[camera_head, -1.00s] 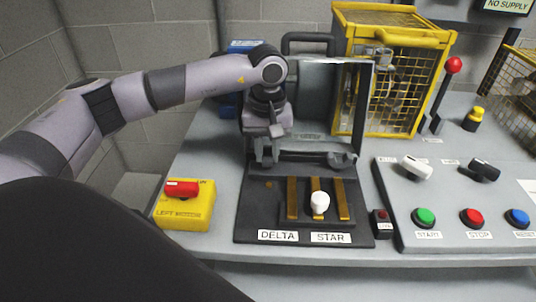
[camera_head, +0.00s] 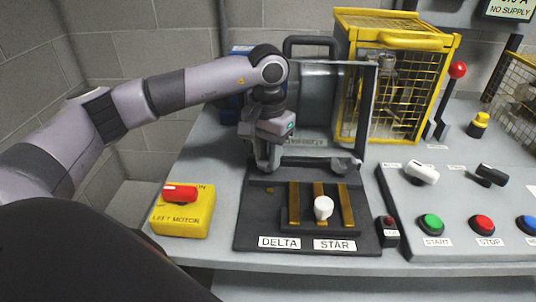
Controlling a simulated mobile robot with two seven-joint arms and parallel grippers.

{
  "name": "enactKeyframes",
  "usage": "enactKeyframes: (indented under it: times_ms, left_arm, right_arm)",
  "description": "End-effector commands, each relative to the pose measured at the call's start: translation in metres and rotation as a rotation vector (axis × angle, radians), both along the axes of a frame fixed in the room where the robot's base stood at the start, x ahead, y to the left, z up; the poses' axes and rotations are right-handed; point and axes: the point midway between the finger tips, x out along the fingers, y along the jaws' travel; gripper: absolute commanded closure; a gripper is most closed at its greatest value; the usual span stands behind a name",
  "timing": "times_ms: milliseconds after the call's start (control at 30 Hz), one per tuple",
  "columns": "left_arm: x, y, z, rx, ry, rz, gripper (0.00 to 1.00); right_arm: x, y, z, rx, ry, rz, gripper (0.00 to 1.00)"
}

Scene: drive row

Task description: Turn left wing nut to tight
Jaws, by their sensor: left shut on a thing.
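My left gripper (camera_head: 266,164) points down at the left side of the black terminal box (camera_head: 247,200). It is shut on the left wing nut, which its fingers mostly hide, so I cannot read the nut's angle. The right wing nut (camera_head: 345,165) shows as a grey piece at the right side of the box, apart from the gripper. My right gripper is out of view.
Brass strips with a white knob (camera_head: 323,208) lie in front, above DELTA and STAR labels. A yellow switch box (camera_head: 182,222) with a red handle stands left. A yellow cage (camera_head: 397,80) stands behind right. A button panel (camera_head: 455,205) lies right.

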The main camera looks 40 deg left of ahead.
Motion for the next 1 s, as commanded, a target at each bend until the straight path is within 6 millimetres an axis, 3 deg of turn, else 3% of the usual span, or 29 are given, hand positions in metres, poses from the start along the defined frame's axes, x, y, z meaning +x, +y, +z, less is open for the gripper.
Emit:
enactKeyframes:
  times_ms: [367, 400, 467, 767, 1000]
  left_arm:
    - [0.0, 0.0, 0.002, 0.0, -0.003, -0.01, 1.0]
    - [0.0, 0.0, 0.002, 0.0, -0.003, -0.01, 0.68]
    - [0.0, 0.0, 0.002, 0.0, -0.003, -0.009, 0.49]
    - [0.0, 0.0, 0.002, 0.0, -0.002, -0.007, 0.49]
    - [0.001, 0.0, 0.032, -0.001, -0.006, -0.008, 0.49]
  right_arm:
    - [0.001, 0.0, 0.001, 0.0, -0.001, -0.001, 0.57]
    - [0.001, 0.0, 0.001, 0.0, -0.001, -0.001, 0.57]
    - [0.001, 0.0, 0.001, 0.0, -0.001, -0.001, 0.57]
    - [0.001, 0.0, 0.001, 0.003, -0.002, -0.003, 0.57]
    - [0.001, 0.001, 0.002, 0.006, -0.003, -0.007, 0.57]
